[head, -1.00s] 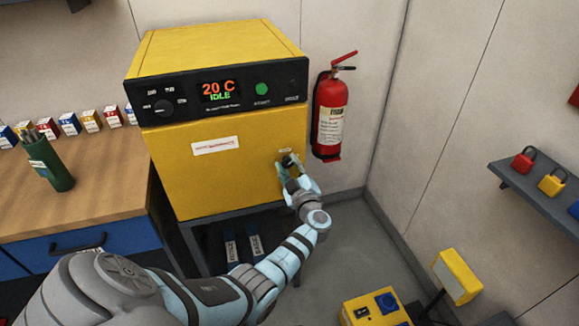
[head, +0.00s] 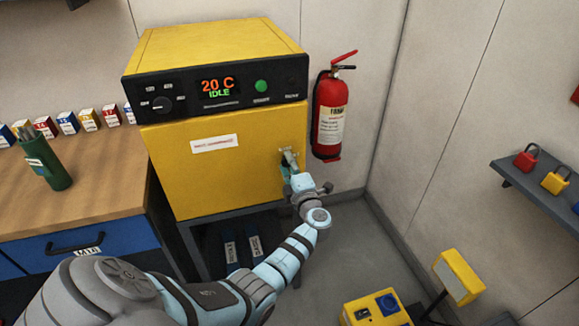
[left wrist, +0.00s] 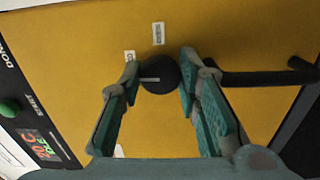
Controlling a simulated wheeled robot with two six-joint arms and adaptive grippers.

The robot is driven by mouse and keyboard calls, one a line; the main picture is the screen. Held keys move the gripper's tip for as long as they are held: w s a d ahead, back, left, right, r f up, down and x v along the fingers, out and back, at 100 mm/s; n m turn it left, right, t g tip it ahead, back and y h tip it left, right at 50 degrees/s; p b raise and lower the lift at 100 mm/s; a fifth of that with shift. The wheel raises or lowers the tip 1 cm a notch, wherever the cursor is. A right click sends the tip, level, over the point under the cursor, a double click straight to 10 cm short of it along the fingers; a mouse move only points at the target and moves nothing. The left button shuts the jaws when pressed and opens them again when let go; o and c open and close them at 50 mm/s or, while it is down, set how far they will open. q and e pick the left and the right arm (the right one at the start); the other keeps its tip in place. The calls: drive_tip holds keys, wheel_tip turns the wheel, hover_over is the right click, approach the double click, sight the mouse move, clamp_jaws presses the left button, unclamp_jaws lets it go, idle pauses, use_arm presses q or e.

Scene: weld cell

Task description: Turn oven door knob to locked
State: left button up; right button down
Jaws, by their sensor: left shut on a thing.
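The yellow oven door (head: 220,180) is closed below the black control panel. Its round black knob (left wrist: 160,73) shows in the left wrist view, with a pale pointer line towards the picture's left, the control-panel side. Two small white labels sit by it, one above (left wrist: 158,33) and one at upper left (left wrist: 129,57); their text is too small to read. My left gripper (head: 289,160) is at the right side of the door. In the left wrist view its teal fingers (left wrist: 160,82) are shut on the knob, one on each side. My right gripper is not in view.
A black door handle bar (left wrist: 265,77) lies close beside the right finger in the wrist view. A fire extinguisher (head: 329,115) hangs right of the oven. A wooden bench (head: 100,175) stands left. A yellow box (head: 375,310) is at lower right.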

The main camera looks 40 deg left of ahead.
use_arm(q)
drive_tip(key=shift+n, duration=0.3)
drive_tip(key=o, duration=1.1)
drive_tip(key=shift+o, duration=0.2)
drive_tip(key=shift+d, duration=0.1)
drive_tip(key=v, duration=1.2)
